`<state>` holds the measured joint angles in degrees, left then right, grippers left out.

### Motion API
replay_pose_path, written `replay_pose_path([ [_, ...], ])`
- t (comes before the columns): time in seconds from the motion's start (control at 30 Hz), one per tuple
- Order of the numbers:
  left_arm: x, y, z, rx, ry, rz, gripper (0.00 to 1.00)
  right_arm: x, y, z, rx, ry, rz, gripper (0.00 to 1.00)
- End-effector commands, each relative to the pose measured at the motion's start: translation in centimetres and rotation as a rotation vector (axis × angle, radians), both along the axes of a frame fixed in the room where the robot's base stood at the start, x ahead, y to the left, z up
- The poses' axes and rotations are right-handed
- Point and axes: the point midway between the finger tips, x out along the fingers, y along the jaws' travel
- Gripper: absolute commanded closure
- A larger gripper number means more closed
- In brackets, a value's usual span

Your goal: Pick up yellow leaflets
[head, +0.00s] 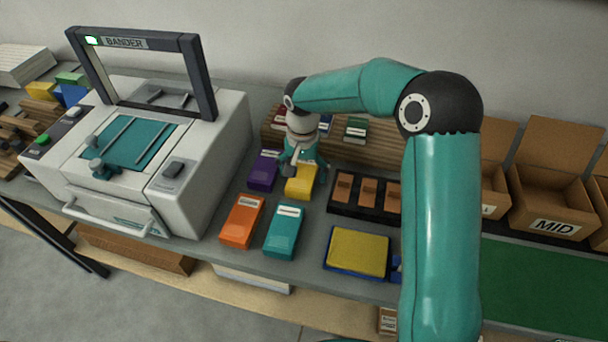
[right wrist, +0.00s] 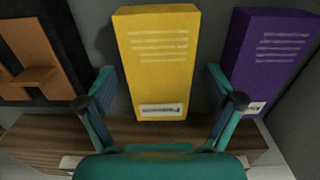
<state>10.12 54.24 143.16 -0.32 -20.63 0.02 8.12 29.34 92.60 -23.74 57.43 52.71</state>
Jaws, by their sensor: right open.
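The yellow leaflets (head: 301,186) form a block on the grey table, between a purple block and a dark tray. In the right wrist view the yellow leaflets (right wrist: 160,62) lie ahead, with printed lines and a white label at the near end. My right gripper (head: 305,172) is over their far end in the head view. In the right wrist view my right gripper (right wrist: 158,88) is open, with one finger on each side of the yellow block and gaps visible. Whether the fingers touch it is not clear. My left gripper is out of view.
Purple leaflets (head: 263,170) lie close to the left, also in the right wrist view (right wrist: 265,55). Orange (head: 241,221) and teal (head: 284,231) blocks lie in front. A dark tray (head: 338,208) stands right, a wooden rack (head: 372,150) behind, the bander machine (head: 160,160) left.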

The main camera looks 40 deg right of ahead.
Motion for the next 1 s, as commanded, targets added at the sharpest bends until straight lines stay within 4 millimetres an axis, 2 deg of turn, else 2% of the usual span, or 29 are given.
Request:
replay_pose_path([
  [0.07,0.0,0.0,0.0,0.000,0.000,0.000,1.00,0.0,0.0,0.0,0.000,0.000,0.000,0.12],
  [0.4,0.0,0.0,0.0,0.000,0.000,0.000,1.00,0.0,0.0,0.1,0.000,0.000,0.000,0.68],
  [0.47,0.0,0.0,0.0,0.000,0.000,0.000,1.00,0.0,0.0,0.1,0.000,0.000,0.000,0.77],
  [0.77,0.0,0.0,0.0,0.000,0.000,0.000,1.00,0.0,-0.1,0.2,-0.001,-0.001,-0.001,0.77],
  [1.0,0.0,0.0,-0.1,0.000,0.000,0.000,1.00,0.0,-0.1,1.9,-0.001,-0.003,-0.002,0.77],
])
